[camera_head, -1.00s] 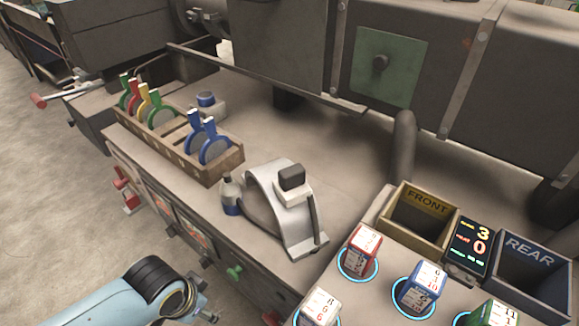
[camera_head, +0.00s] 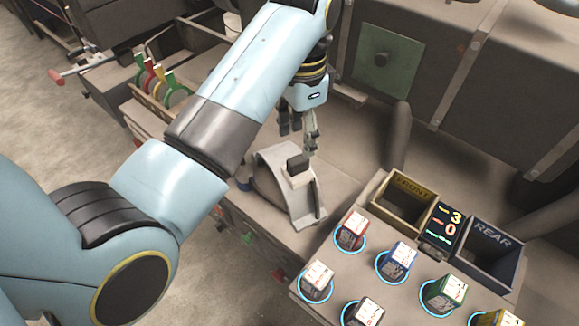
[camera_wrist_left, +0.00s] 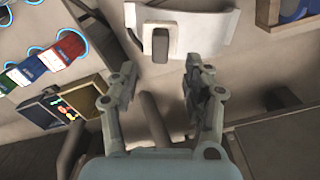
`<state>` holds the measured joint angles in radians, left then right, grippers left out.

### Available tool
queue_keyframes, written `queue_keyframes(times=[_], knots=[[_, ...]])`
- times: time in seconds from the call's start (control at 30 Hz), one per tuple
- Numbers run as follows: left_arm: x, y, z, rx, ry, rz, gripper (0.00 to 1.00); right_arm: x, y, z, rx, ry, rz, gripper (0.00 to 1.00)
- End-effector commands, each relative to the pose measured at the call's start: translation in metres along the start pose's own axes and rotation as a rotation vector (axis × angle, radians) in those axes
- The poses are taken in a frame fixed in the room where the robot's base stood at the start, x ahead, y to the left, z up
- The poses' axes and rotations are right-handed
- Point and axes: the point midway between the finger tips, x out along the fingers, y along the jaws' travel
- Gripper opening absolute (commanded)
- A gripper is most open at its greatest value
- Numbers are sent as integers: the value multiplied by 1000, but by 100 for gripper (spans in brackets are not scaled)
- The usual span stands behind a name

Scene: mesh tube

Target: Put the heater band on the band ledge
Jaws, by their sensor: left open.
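The heater band appears to be the curved pale metal piece (camera_head: 272,190) standing on the bench, with a dark-topped pale block (camera_head: 299,166) on its upper side. In the left wrist view the band (camera_wrist_left: 207,30) lies beyond the fingertips, its dark grip block between their lines. My left gripper (camera_head: 298,132) is open, fingers pointing down just above the block. In the left wrist view the open gripper (camera_wrist_left: 160,82) has nothing between its fingers. I cannot tell which surface is the band ledge. My right gripper is not in view.
A yellow FRONT bin (camera_head: 383,222) and a dark REAR bin (camera_head: 465,270) flank a small display (camera_head: 439,228). Several labelled blocks stand on glowing rings in front. A rack of coloured tools (camera_head: 150,104) is partly behind my left arm. The machine body (camera_head: 480,110) overhangs the bench.

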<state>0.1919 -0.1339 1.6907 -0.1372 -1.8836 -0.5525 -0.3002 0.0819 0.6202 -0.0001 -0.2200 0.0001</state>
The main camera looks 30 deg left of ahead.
Motion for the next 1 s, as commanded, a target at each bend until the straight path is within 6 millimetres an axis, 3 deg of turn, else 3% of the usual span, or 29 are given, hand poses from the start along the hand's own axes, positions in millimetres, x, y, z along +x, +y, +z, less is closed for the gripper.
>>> queue_keyframes(times=[0.57, 0.83, 1.0], knots=[[73, 0, 0, -2, -1, 0, 50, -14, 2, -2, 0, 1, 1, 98], [79, 0, 0, -3, 2, -2, 50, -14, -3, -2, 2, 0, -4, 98], [79, 0, 0, -3, 1, -2, 30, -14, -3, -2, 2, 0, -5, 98]])
